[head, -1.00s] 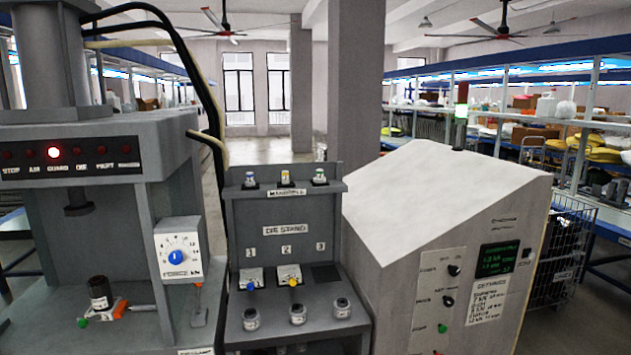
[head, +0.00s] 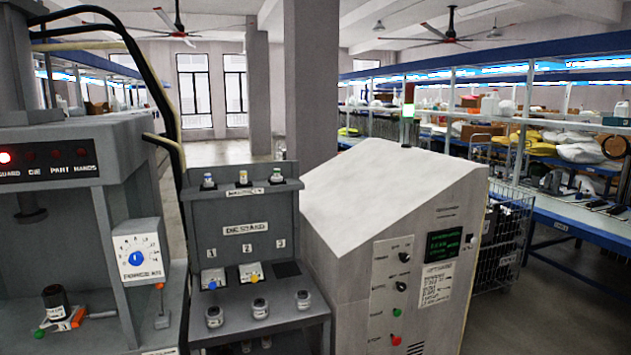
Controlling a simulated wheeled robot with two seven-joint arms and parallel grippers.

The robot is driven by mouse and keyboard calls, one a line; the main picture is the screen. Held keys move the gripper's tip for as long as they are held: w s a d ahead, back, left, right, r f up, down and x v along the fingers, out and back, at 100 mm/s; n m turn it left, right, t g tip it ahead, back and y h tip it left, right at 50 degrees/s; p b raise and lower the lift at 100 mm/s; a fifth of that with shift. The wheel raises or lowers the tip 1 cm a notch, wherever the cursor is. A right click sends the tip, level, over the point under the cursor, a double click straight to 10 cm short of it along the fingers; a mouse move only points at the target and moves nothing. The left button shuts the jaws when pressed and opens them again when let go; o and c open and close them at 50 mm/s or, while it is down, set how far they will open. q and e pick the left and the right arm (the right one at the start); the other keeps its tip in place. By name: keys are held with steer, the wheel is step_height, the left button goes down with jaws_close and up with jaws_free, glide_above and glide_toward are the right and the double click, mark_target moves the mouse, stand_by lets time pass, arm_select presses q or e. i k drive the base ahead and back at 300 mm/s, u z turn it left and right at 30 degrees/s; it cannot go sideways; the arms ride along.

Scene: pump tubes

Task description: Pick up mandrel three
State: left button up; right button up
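The die stand (head: 238,212) stands left of centre in the head view. On its top shelf, behind a small label that seems to read mandrels, three small upright pieces stand in a row. They have a blue top (head: 208,180), a yellow top (head: 243,177) and a green top (head: 278,173). The green-topped piece is at the right end, in line above the number 3; its own number cannot be read. Neither of my grippers is in view.
The press (head: 70,140) stands close at left, with cables by the stand. A sloped grey control cabinet (head: 385,200) adjoins the stand's right side. Blocks with blue and yellow knobs sit at 1 and 2; place 3 (head: 287,269) is bare. Three jars (head: 260,308) stand in front.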

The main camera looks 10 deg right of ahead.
mark_target(277, 176)
steer(key=u, duration=0.05)
steer(key=k, duration=0.3)
steer(key=z, duration=1.7)
steer(key=i, duration=1.1)
steer(key=u, duration=0.55)
steer(key=i, duration=0.8)
steer(key=u, duration=0.9)
